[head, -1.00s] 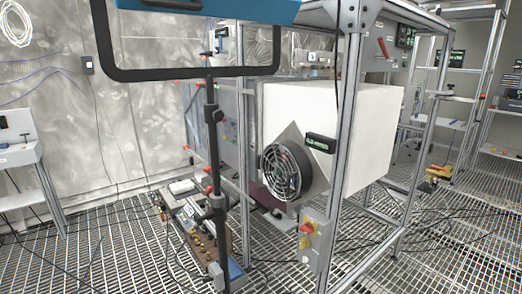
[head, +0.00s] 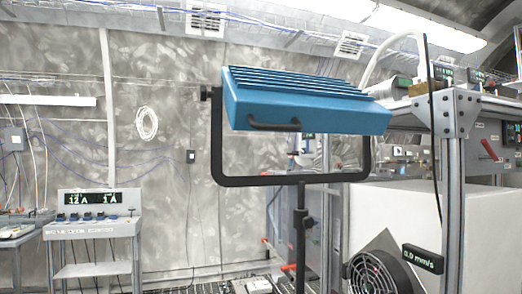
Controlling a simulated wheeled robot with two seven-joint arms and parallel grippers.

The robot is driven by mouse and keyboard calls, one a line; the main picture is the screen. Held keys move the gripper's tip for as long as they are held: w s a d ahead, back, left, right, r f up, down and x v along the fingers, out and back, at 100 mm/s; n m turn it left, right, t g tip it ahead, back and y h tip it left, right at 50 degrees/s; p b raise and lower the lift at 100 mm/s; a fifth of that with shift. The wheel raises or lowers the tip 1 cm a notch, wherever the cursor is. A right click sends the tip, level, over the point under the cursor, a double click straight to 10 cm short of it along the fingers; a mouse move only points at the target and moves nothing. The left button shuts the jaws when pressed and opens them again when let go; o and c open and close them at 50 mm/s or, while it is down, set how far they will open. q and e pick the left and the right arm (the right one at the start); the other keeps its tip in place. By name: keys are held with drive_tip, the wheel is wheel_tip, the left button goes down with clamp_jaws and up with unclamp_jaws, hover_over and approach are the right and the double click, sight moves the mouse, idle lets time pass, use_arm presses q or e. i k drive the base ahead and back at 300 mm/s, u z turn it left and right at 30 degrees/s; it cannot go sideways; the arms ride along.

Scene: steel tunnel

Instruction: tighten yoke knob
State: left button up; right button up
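A blue ribbed box (head: 300,104) with a dark front handle hangs in a black U-shaped yoke (head: 290,179) on a dark upright pole (head: 301,225). The box sits tilted in the yoke. A small black yoke knob (head: 207,93) sticks out at the top of the yoke's left arm. The top of the yoke's right arm is hidden behind the box. Neither of my grippers is in view.
A metal frame (head: 453,190) with a white box (head: 395,215) and a round fan (head: 375,275) stands at the right, close to the yoke. A bench (head: 92,229) with a lit display stands at the left. The floor between is mostly out of view.

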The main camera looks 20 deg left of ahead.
sight(204, 94)
drive_tip(key=z, duration=1.35)
drive_tip(key=i, duration=1)
drive_tip(key=u, duration=3.2)
